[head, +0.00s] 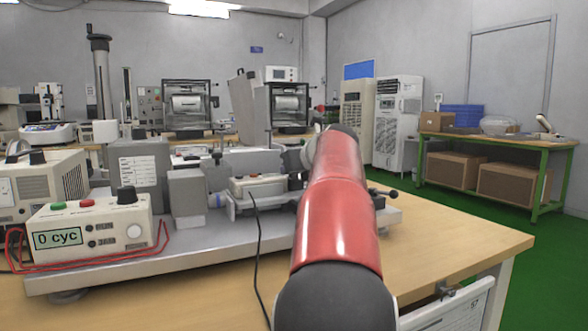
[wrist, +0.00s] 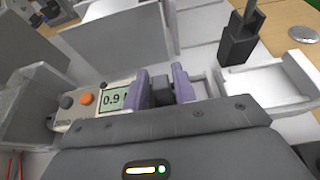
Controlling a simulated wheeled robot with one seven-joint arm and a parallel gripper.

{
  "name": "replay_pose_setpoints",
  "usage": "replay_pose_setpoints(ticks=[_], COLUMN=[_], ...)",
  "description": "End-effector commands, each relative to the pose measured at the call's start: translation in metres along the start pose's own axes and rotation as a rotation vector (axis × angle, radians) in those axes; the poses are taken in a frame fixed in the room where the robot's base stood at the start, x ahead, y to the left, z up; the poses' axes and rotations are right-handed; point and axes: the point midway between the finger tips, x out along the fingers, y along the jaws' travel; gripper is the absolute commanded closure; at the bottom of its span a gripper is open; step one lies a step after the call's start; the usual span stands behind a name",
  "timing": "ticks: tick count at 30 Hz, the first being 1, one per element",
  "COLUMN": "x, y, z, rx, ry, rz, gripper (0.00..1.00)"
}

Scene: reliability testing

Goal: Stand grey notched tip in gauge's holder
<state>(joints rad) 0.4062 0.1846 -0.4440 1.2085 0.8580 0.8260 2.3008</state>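In the wrist view my gripper (wrist: 161,86) shows as two pale purple fingers, one on each side of a small dark grey block. The block, seemingly the grey notched tip (wrist: 162,93), fills the gap between them; I cannot make out its notch. The gauge (wrist: 90,108) lies just left of and beyond the fingers, with an orange button and a screen reading 0.9. It also shows in the head view (head: 257,186) on the metal bench rig. I cannot clearly pick out its holder. In the head view my red arm hides the gripper.
A black connector-like piece (wrist: 237,45) stands right of the fingers, near pale metal rig parts. A counter box (head: 90,228) with red leads sits on the rig plate (head: 190,257) at left. A black cable (head: 258,250) hangs over the table front. The table's right end (head: 450,240) is clear.

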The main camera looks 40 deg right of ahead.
Motion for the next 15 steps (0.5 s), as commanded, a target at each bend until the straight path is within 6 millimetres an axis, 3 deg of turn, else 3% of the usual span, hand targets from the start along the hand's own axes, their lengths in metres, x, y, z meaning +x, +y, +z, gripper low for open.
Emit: replay_pose_setpoints(ticks=[8,15], x=[-0.009,-0.057], y=[0.000,0.000], z=[0.003,0.004], rx=[-0.001,0.000], ry=[-0.002,-0.003], rz=[-0.001,-0.001], gripper=[0.73,0.73])
